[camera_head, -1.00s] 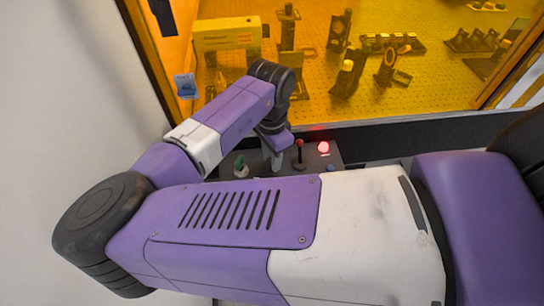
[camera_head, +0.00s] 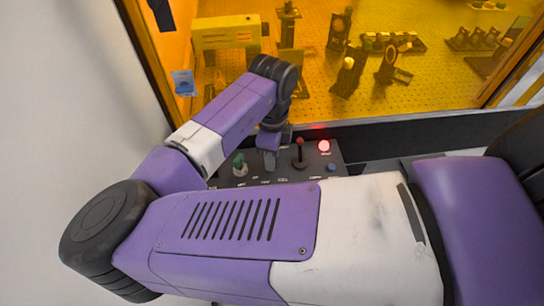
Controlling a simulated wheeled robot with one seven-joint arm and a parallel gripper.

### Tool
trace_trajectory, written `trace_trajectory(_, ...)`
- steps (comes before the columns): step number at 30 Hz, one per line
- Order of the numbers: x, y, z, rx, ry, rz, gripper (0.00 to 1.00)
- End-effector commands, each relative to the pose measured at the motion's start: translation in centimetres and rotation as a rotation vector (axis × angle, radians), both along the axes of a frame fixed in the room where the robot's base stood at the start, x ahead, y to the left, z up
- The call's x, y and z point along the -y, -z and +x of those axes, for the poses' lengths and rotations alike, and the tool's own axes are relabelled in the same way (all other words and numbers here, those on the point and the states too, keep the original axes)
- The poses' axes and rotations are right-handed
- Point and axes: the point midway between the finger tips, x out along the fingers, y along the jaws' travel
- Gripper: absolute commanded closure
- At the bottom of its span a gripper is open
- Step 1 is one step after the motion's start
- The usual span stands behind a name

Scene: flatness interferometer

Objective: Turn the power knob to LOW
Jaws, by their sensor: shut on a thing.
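My gripper (camera_head: 269,163) points down at the dark control panel (camera_head: 222,180) in front of the yellow window. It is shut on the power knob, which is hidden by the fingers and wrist. I cannot tell the knob's setting, and the panel labels are too small to read.
A green-topped control (camera_head: 239,164) stands left of my gripper on the panel. A red-tipped lever (camera_head: 300,153) stands close on its right. Farther right are a lit red lamp (camera_head: 323,146) and a blue button (camera_head: 331,167). The yellow window's dark lower frame (camera_head: 410,137) runs behind.

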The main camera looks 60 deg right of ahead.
Motion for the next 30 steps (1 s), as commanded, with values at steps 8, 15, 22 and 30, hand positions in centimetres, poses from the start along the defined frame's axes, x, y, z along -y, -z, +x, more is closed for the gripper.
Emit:
trace_trajectory(8, -0.02, -0.03, 0.03, 0.001, 0.079, 0.0, 1.0)
trace_trajectory(15, -0.02, -0.06, 0.03, 0.001, 0.093, 0.0, 1.0)
trace_trajectory(22, -0.01, -0.06, 0.02, 0.001, 0.092, 0.0, 1.0)
trace_trajectory(30, -0.01, -0.04, 0.01, 0.0, 0.091, 0.0, 0.51)
